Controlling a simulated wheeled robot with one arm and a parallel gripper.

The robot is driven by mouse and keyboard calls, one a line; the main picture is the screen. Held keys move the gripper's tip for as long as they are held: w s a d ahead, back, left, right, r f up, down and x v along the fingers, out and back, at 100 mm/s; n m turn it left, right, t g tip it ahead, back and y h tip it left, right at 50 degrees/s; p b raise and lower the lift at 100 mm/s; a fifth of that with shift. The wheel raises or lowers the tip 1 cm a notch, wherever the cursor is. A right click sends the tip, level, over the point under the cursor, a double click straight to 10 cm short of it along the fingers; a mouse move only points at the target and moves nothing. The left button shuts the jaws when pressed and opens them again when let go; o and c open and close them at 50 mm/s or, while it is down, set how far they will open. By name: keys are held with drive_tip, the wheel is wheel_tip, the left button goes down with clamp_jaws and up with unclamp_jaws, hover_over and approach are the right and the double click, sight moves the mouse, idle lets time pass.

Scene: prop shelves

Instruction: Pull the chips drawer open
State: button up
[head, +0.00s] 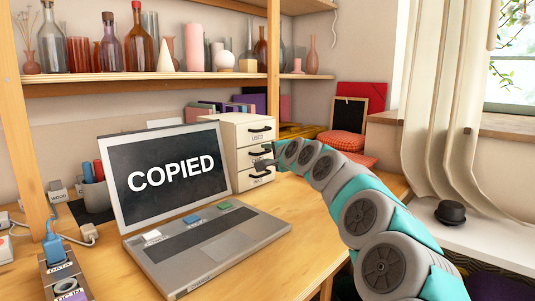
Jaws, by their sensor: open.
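A small cream drawer unit (223,130) stands on the desk behind the laptop, with three drawers stacked and dark handles. The top drawer's label looks like "USED"; the middle label is covered by my gripper and the bottom one is too small to read surely. I cannot tell which is the chips drawer. All three drawers look closed. My gripper (264,163) is small and dark at the end of the grey and teal arm. It is open, in front of the middle drawer (243,157), just below its handle (260,152). I cannot tell whether it touches.
A laptop (215,250) reading "COPIED" stands open left of my arm, with several coloured blocks on its keyboard. A cable box (57,273) is at front left. Shelves of bottles (140,40) are above.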

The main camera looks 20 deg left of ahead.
drive_tip(key=shift+w+a, duration=0.15)
clamp_jaws()
idle(0.4)
idle(1.1)
